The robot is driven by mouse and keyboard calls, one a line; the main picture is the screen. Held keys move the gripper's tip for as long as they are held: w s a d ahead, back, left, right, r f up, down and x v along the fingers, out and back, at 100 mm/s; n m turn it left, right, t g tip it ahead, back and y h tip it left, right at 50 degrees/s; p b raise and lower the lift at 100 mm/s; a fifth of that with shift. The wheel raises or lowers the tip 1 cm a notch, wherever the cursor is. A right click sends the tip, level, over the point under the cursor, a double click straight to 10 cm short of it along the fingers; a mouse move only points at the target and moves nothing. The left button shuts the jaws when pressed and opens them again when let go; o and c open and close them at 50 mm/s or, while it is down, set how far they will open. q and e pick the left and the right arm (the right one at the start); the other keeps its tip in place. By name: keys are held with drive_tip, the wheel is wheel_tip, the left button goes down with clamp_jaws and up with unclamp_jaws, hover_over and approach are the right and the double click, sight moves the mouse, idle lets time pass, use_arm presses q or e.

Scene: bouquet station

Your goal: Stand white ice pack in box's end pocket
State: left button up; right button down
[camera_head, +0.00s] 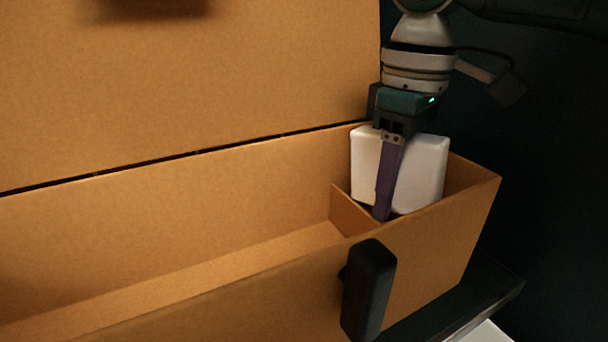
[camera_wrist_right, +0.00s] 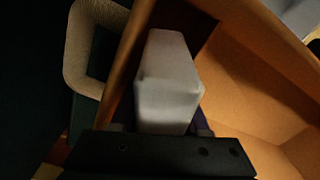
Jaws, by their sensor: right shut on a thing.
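The white ice pack (camera_head: 424,170) stands upright at the right end of the open cardboard box (camera_head: 180,236), in the end pocket behind a low cardboard divider (camera_head: 352,212). Its upper part rises above the box rim and its lower part is hidden by the front wall. My right gripper (camera_head: 382,212) comes down from above and is shut on the pack, one purple finger showing on its near face. In the right wrist view the ice pack (camera_wrist_right: 168,85) sits between the fingers, beside the box wall (camera_wrist_right: 125,62). My left gripper is not in view.
The box's long main compartment (camera_head: 230,272) looks empty in the part that shows. The raised lid (camera_head: 200,80) stands behind it. A black handle-like piece (camera_head: 368,290) is at the box front. A dark table edge (camera_head: 490,290) lies at the lower right.

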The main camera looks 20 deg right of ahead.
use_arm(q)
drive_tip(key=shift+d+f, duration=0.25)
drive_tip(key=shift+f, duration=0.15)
use_arm(e)
drive_tip(key=f, duration=0.2)
drive_tip(key=d, duration=0.1)
drive_tip(key=shift+s+f, duration=0.3)
drive_tip(key=shift+f, duration=0.1)
drive_tip(key=shift+c, duration=2.1)
unclamp_jaws()
drive_tip(key=shift+d, duration=0.1)
drive_tip(key=r, duration=0.3)
drive_tip(key=a+r+p, duration=0.1)
drive_tip(key=shift+w+r, duration=0.2)
drive_tip(key=shift+w, duration=0.05)
wheel_tip(320, 180, up, 7)
drive_tip(key=shift+p, duration=0.85)
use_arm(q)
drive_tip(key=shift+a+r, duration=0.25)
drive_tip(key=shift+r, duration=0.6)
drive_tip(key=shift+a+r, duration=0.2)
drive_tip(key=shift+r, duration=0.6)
use_arm(e)
drive_tip(key=shift+s+r, duration=0.15)
drive_tip(key=shift+r, duration=0.45)
